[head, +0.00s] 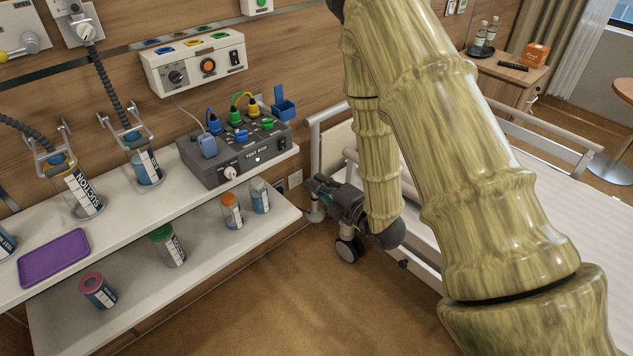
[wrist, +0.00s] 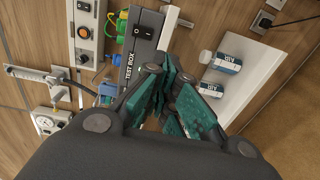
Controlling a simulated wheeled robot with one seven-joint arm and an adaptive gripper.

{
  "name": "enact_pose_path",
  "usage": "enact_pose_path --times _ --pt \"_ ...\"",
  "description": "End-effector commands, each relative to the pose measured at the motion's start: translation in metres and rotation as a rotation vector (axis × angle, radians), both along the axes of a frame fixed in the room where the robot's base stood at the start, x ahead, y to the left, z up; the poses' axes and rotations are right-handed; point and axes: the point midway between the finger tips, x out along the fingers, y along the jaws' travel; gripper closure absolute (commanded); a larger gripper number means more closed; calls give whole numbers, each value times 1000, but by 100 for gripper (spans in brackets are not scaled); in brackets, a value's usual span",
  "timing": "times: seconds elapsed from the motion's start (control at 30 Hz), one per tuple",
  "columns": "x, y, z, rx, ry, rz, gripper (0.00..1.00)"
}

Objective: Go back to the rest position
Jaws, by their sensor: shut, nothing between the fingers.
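My gripper (head: 316,188) is low beside the right end of the shelf unit in the head view, in front of the bed's end. In the wrist view my gripper (wrist: 168,92) shows its green-padded fingers closed together with nothing between them. The dark grey test box (head: 238,150) stands on the upper shelf to the left of my gripper, with blue, green and yellow plugs on it. The test box also shows in the wrist view (wrist: 140,50), just beyond the fingers. I cannot tell whether the fingertips touch anything.
The upper shelf (head: 120,220) holds suction jars and a purple tray (head: 54,257). The lower shelf (head: 205,260) holds several capped jars. A bed (head: 560,215) stands at right, with a bedside cabinet (head: 510,80) behind. The floor (head: 330,310) in front is clear.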

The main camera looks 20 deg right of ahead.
Motion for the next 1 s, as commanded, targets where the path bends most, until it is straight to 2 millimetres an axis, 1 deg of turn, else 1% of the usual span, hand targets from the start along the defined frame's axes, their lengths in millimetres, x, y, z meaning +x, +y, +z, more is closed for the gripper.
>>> enact_pose_path --times 0.17,0.27,0.37,0.47,0.5,0.57,0.6,0.67,0.7,0.77,0.8,0.87,0.9,0.97,1.0 --pt "0 0 0 0 0 0 100" --pt "-2 0 -6 13 26 -8 100" --pt "-10 -2 -28 65 123 -41 100" --pt "-28 -5 -66 160 294 -114 100" --pt "-38 -6 -84 209 375 -152 100" --pt "-56 -8 -111 282 497 -222 100" --pt "-69 -10 -128 330 577 -272 100" --pt "-91 -11 -153 404 693 -354 100" --pt "-106 -13 -169 452 767 -413 100" --pt "-131 -14 -190 524 874 -508 100" --pt "-150 -15 -204 570 942 -576 100" --pt "-178 -16 -222 638 1039 -685 100" --pt "-198 -17 -233 683 1099 -763 100" --pt "-229 -16 -248 746 1186 -885 100" --pt "-250 -16 -256 786 1236 -969 100"
